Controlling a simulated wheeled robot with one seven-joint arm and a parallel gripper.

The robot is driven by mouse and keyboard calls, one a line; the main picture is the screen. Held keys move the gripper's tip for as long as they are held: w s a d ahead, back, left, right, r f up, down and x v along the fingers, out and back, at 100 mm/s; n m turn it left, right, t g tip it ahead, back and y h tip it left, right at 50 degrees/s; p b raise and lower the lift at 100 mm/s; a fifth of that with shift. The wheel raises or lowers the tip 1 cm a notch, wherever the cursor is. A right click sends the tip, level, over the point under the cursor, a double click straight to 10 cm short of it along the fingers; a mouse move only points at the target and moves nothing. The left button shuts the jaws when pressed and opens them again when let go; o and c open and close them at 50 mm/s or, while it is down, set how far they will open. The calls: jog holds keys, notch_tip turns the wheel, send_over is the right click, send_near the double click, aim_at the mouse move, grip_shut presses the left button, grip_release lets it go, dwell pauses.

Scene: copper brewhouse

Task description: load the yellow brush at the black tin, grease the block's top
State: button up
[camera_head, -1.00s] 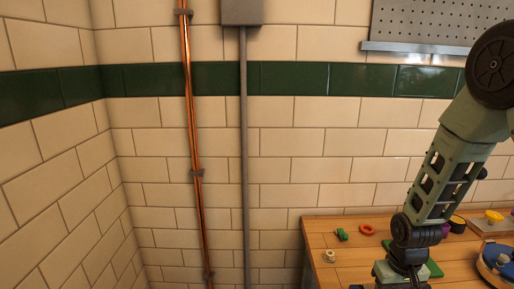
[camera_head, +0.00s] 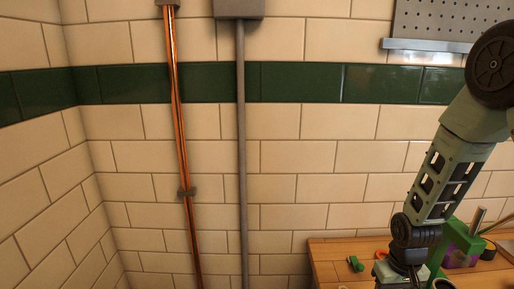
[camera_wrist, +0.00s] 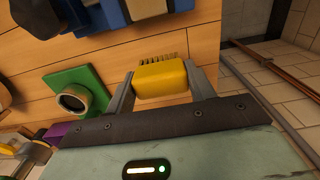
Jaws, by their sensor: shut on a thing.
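My gripper (camera_wrist: 160,76) is shut on the yellow brush (camera_wrist: 162,82) in the wrist view, one finger on each side of its yellow body. The tan bristles point away from the palm. Below the brush is the wooden bench top. A green square piece (camera_wrist: 62,82) with a dark, round, open-topped piece (camera_wrist: 75,99) lies left of the gripper; I cannot tell if this is the tin. A blue piece (camera_wrist: 108,14) stands near the top edge; I cannot tell if it is the block. In the head view my arm hides the brush.
The wooden bench (camera_head: 328,250) fills the lower right of the head view. A green upright piece (camera_head: 462,236) stands right of my wrist. A dark round item (camera_head: 488,251) is at the right. Bare bench shows around the brush.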

jog(key=shift+w, duration=0.35)
notch_tip(320, 180, down, 7)
jog(key=b, duration=0.3)
jog(key=shift+f, duration=0.1)
dwell(0.6)
